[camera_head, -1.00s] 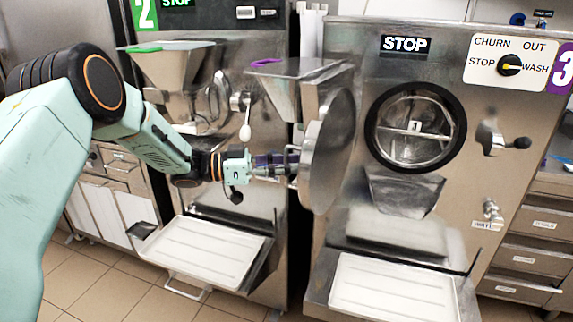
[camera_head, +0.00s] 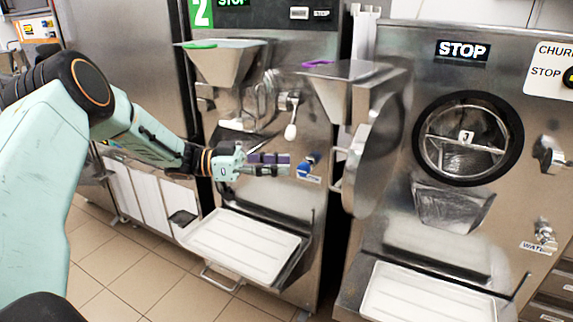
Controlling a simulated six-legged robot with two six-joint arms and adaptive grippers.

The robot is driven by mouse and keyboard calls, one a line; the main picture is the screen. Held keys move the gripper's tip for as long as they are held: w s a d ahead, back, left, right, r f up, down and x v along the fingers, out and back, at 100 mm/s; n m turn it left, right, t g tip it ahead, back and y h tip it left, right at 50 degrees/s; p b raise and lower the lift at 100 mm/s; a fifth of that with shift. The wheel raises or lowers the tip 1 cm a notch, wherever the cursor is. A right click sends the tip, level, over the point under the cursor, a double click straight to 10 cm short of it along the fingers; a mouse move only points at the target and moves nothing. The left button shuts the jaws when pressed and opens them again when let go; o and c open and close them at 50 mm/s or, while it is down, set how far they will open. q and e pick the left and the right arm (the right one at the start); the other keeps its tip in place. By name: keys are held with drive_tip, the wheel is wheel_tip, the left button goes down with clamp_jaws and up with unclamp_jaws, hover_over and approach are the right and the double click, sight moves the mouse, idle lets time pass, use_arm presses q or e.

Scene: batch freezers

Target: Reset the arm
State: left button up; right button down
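My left arm comes in from the left, and its gripper (camera_head: 282,164) points right, in front of batch freezer 2 (camera_head: 225,130). I see no object held in it; the small side-on view of its fingers does not show whether they are open or shut. The round door (camera_head: 372,155) of the right-hand freezer (camera_head: 400,110) stands swung open, seen nearly edge-on. The gripper is left of this door, with a visible gap between them. A blue tap handle (camera_head: 309,162) shows just beyond the fingertips. My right gripper is out of view.
White trays sit on the shelves below freezer 2 (camera_head: 240,245) and the right-hand freezer (camera_head: 425,295). Metal hoppers (camera_head: 225,65) jut out above. Tiled floor (camera_head: 110,275) is clear at the lower left.

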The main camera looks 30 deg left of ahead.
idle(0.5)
use_arm(q)
drive_tip(key=w+f+n+t+y, duration=0.5)
drive_tip(key=n+t+y, duration=0.1)
drive_tip(key=n, duration=0.1)
drive_tip(key=s+d+f+n+g+y+b, duration=0.1)
drive_tip(key=s+d+f+n+y, duration=0.25)
drive_tip(key=f, duration=0.45)
drive_tip(key=s+d+f+n+g+y+b, duration=0.1)
drive_tip(key=s+d+f+n+g+y, duration=0.2)
drive_tip(key=f, duration=0.6)
drive_tip(key=s+d+f+g+y+b, duration=0.1)
drive_tip(key=s+f+g, duration=0.2)
drive_tip(key=s, duration=0.9)
drive_tip(key=s+d+f+g+y+b, duration=0.1)
drive_tip(key=s+d+f+g+b, duration=0.1)
drive_tip(key=s+f, duration=0.6)
drive_tip(key=s+d+f+g+y+b, duration=0.1)
drive_tip(key=s+f+g, duration=0.4)
drive_tip(key=s, duration=1.2)
drive_tip(key=shift+d+f+b, duration=0.15)
drive_tip(key=shift+f+b, duration=0.2)
drive_tip(key=shift+f, duration=0.3)
drive_tip(key=shift+m+y, duration=0.25)
